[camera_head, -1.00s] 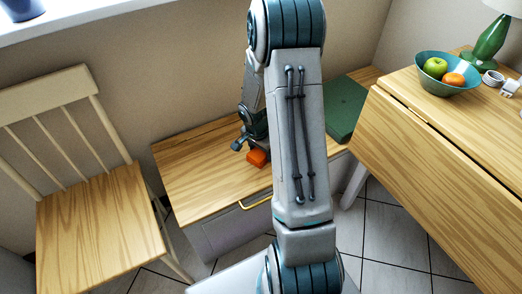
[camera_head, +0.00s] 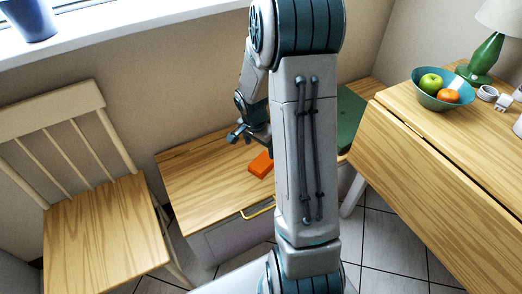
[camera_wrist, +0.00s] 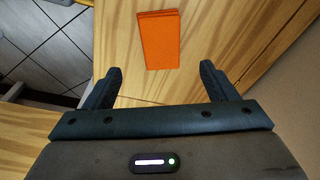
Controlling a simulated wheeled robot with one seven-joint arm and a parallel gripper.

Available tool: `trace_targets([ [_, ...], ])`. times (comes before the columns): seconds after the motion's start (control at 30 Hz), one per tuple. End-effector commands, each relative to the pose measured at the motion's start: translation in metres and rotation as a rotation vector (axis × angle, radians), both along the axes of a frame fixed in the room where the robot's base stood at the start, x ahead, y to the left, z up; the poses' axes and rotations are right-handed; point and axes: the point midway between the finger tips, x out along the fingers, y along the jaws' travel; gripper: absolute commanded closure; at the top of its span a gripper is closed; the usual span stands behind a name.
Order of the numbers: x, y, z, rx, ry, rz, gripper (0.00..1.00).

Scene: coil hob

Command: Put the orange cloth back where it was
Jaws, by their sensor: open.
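The orange cloth (camera_head: 261,164) is a small folded block lying flat on the wooden top of the low bench (camera_head: 205,188). It also shows in the wrist view (camera_wrist: 159,40), beyond the fingertips and roughly centred between them. My gripper (camera_wrist: 160,82) is open and empty, with bare wood between its fingers. In the head view my gripper (camera_head: 240,133) is above the bench, up and left of the cloth and apart from it. My arm hides part of the bench.
A green flat item (camera_head: 349,118) lies at the bench's right end. A yellow handle (camera_head: 258,207) is on its front. A chair (camera_head: 100,225) stands left. A wooden table (camera_head: 440,170) at right holds a bowl (camera_head: 443,97) of fruit and a green lamp (camera_head: 487,55).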

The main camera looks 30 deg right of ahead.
Motion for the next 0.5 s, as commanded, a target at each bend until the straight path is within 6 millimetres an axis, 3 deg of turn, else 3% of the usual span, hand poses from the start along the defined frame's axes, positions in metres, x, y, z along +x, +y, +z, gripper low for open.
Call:
trace_targets([
  [0.03, 0.000, 0.001, 0.010, -0.001, -0.002, 0.000, 0.21],
  [0.27, -0.005, 0.007, 0.030, -0.003, 0.002, 0.029, 0.21],
  [0.37, -0.014, 0.017, 0.048, -0.011, 0.008, 0.111, 0.21],
  [0.5, -0.041, 0.040, 0.085, -0.023, 0.025, 0.313, 0.21],
])
